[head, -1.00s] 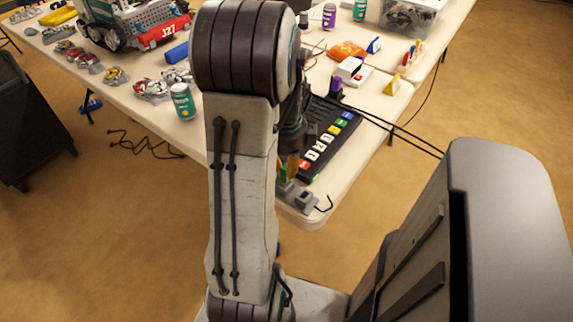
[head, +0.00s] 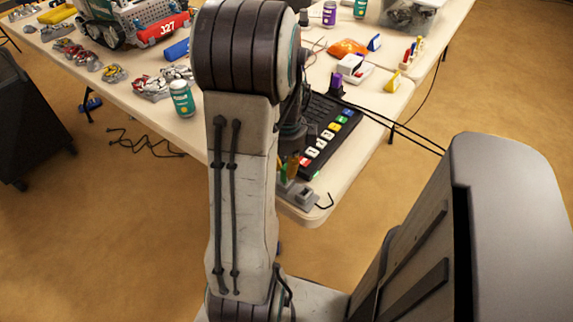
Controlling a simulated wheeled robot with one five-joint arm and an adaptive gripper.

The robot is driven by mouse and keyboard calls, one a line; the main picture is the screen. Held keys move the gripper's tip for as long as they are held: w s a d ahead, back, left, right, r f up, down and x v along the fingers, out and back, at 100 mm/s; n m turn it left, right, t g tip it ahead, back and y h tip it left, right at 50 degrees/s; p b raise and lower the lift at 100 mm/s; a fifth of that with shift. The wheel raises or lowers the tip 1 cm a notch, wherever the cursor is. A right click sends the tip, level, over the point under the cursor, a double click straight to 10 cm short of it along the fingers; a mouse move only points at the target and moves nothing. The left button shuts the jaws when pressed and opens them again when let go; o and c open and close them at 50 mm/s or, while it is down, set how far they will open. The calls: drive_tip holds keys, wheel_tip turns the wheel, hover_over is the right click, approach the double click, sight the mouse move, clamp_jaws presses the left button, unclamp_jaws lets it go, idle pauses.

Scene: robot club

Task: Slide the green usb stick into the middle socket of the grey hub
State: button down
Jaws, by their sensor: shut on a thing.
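The grey hub (head: 304,194) lies at the near corner of the table in the head view. Its left part is hidden behind my arm and gripper, and I cannot make out its middle socket. My gripper (head: 289,172) points down over the hub's left side, mostly hidden by my own arm. It is shut on the green usb stick (head: 283,172), of which only a small green part shows at the fingertips. I cannot tell whether the stick touches the hub or is inside a socket.
A black strip with coloured keys (head: 330,135) lies just behind the hub. A dark cable bends at the table corner. A green can (head: 181,98) stands to the left. A purple item (head: 336,84) and a white box (head: 352,66) are farther back.

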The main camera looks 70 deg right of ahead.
drive_tip(key=c, duration=0.6)
unclamp_jaws()
drive_tip(key=shift+r+p, duration=2.9)
drive_tip(key=shift+r, duration=0.65)
drive_tip(key=shift+n, duration=0.3)
